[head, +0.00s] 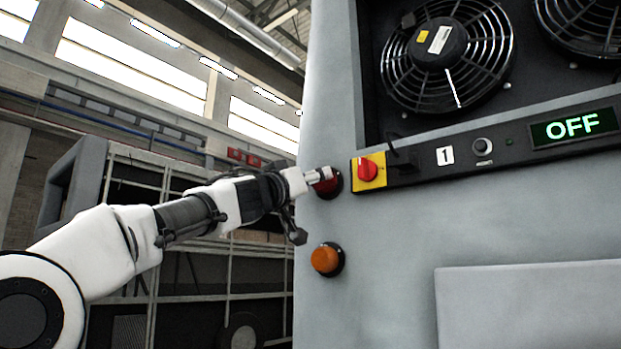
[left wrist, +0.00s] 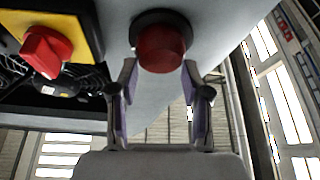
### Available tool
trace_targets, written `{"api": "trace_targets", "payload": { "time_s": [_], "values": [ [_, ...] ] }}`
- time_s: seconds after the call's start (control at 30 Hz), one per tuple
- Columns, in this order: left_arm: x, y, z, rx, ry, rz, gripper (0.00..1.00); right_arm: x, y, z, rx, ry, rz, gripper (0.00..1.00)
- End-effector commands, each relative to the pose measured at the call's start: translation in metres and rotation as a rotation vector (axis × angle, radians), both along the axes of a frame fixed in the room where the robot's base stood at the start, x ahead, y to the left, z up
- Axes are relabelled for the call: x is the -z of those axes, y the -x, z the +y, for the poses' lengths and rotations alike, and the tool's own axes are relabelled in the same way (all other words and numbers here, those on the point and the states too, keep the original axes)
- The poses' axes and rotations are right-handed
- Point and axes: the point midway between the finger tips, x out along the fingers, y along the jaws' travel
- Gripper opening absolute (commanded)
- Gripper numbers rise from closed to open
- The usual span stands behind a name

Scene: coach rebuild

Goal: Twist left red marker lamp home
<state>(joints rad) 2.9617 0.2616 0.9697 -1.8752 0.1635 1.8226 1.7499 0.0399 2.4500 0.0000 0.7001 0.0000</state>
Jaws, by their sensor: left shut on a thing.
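The red marker lamp (head: 331,184) sits in a dark round mount on the grey coach panel, above an orange lamp (head: 325,260). My left gripper (head: 318,176) comes in from the left and is shut on the red lamp. In the left wrist view the red lamp (left wrist: 162,48) shows between the two finger ends (left wrist: 160,75), with its dark base against the panel. The fingers hide part of the lamp in the head view. Whether the lamp is fully seated cannot be told. My right gripper is not in view.
Just right of the lamp is a red rotary switch (head: 368,172) on a yellow plate; it also shows in the left wrist view (left wrist: 46,52). A dark control strip with an OFF display (head: 574,127) runs right. Fans (head: 446,55) sit above. Open frames stand behind my arm.

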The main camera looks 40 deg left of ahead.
Motion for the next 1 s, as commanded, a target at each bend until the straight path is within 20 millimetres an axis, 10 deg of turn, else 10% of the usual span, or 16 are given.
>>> {"api": "trace_targets", "payload": {
  "time_s": [1.0],
  "values": [
    [0.002, -0.004, 0.006, -0.009, -0.738, -0.051, 0.13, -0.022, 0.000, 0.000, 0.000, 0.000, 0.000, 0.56]
  ]
}}
